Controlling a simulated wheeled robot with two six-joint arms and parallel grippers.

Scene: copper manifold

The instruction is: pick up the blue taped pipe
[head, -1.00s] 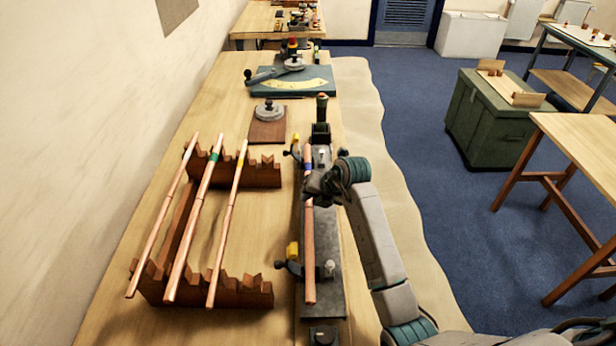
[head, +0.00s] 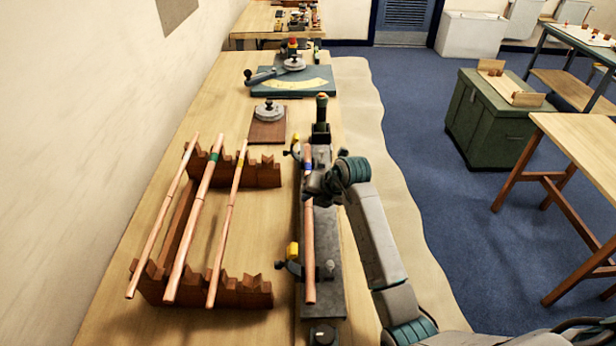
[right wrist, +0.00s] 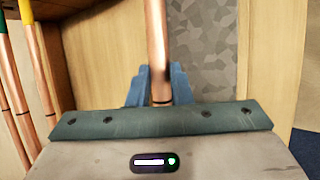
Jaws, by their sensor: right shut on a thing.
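The blue taped pipe (head: 309,250) is a copper pipe lying lengthwise along the dark grey fixture (head: 329,285), with its blue tape (head: 308,167) just beyond my gripper. My right gripper (head: 312,188) is shut on it, a little on the near side of the tape. In the right wrist view the pipe (right wrist: 156,40) runs between the blue-grey fingers (right wrist: 157,86). I cannot tell whether the pipe still touches the fixture. My left gripper is out of view.
A wooden notched rack (head: 250,292) on the left holds three more copper pipes, one with green tape (head: 214,157) and one with yellow. Yellow-knobbed clamps (head: 292,250) stand at the fixture's left side. A post (head: 321,125) rises at its far end.

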